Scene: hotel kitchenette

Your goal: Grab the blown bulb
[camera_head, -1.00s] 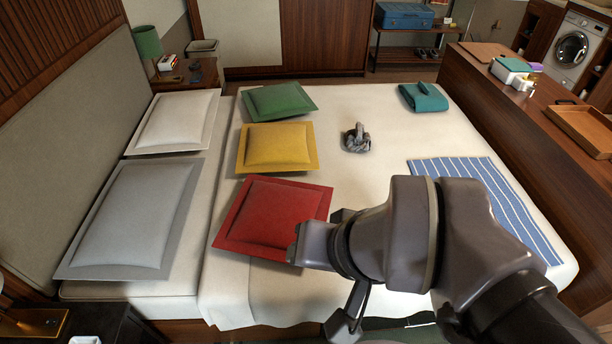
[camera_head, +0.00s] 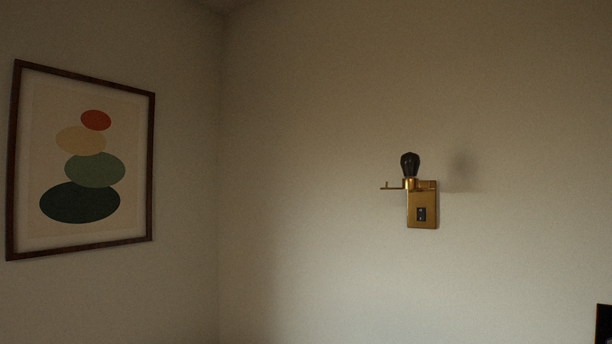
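A dark, unlit bulb (camera_head: 410,164) stands upright in a brass wall sconce (camera_head: 423,212) on the right-hand wall. Its glass looks blackened.
A framed picture (camera_head: 80,165) of stacked coloured ovals hangs on the left wall. A dark object (camera_head: 604,324) is cut off at the lower right edge. The wall around the sconce is bare.

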